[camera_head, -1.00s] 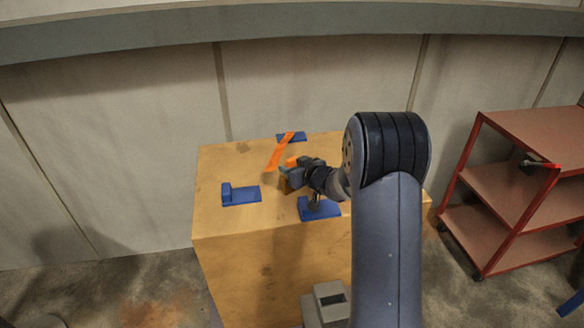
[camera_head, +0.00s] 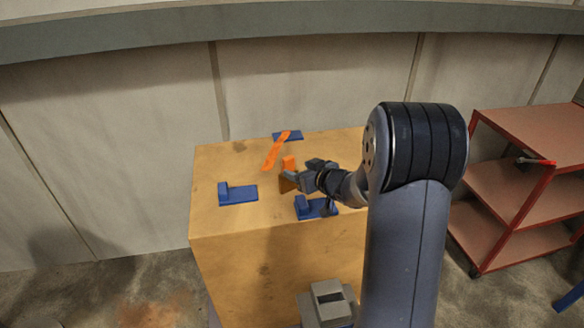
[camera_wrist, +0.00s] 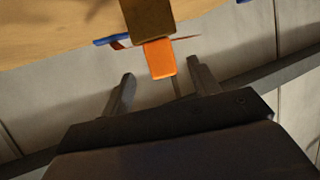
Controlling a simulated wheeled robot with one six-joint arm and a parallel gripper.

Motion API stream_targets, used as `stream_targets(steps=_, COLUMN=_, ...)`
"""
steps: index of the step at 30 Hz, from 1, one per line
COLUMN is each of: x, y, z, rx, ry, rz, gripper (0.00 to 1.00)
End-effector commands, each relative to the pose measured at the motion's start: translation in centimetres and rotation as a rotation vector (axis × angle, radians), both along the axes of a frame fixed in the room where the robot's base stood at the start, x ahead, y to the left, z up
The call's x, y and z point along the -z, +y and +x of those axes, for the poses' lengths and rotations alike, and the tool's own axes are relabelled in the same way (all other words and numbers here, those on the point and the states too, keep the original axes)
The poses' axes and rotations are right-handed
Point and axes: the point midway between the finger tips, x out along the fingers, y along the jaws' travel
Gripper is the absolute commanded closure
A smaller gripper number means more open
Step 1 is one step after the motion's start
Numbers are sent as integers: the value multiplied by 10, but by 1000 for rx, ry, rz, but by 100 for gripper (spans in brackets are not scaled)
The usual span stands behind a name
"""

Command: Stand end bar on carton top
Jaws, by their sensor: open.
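The carton (camera_head: 225,220) is a large tan box with a flat top. A short bar with a brown body (camera_head: 286,185) and an orange end (camera_head: 289,162) is on its top, at my gripper's tips; I take it for the end bar. In the wrist view its brown part (camera_wrist: 149,17) and orange end (camera_wrist: 160,60) lie ahead of and partly between my two fingers. My gripper (camera_wrist: 162,84) is open, with a finger on each side and gaps to the orange end. In the head view my gripper (camera_head: 295,180) partly covers the bar, so its footing is unclear.
A long orange strip (camera_head: 276,153) reaches a blue piece (camera_head: 288,136) at the carton's back. Blue brackets sit at the left (camera_head: 238,194) and front (camera_head: 315,208) of the top. A red shelf cart (camera_head: 515,180) stands at right. The top's left corner is bare.

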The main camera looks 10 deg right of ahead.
Motion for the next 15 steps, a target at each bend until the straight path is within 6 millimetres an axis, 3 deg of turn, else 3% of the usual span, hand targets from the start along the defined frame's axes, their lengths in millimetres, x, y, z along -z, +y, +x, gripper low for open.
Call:
stream_targets(steps=6, x=-14, y=-15, z=-33, rx=2, ry=-2, rz=-1, gripper=42)
stream_targets(steps=15, x=-18, y=-19, z=-46, rx=0, ry=0, rz=-1, gripper=42)
